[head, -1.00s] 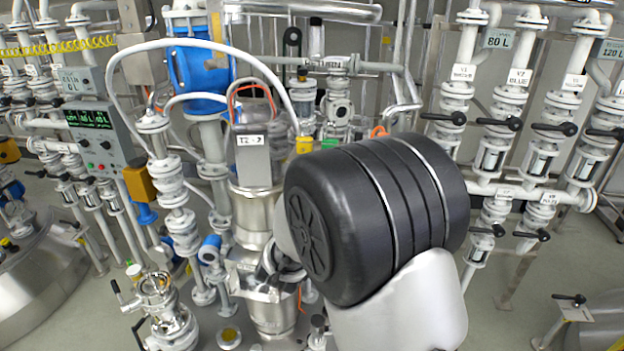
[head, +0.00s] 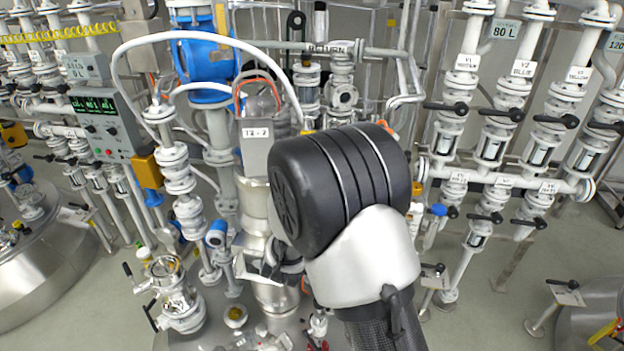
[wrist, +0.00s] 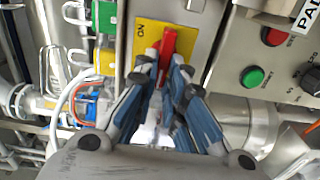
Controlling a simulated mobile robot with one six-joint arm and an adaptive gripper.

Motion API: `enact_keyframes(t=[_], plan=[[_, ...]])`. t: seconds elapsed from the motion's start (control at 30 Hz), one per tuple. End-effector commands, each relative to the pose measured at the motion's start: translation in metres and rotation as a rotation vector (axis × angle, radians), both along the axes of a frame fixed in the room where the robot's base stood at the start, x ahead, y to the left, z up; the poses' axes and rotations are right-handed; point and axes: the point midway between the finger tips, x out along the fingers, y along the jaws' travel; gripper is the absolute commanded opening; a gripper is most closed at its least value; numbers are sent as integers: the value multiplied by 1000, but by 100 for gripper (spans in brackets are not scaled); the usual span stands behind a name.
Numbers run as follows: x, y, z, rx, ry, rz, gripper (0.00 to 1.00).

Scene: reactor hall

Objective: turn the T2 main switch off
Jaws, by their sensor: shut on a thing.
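A red switch handle (wrist: 168,46) sits on a yellow plate (wrist: 194,38) in the wrist view. It stands nearly upright there, with the word ON to its left. My gripper (wrist: 167,72) is shut on the handle, its blue-grey fingers on both sides of the handle's lower part. The fingers hide that lower end. No T2 marking on this switch is readable. In the head view my gripper (head: 274,264) is partly hidden behind my arm, and the switch cannot be seen there.
A grey panel beside the switch carries a green button (wrist: 252,76), a red button (wrist: 274,37) and a black knob (wrist: 311,80). A green part (wrist: 106,17) is on the left. Pipes and a T2-2 labelled box (head: 257,155) stand close to my arm.

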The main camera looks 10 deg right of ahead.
Motion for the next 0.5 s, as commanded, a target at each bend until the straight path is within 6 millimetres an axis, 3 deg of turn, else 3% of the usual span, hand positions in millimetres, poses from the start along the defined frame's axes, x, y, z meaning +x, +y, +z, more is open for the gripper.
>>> enact_keyframes(t=[0.5], plan=[[0, 0, -2, -67, 28, 0, 0]])
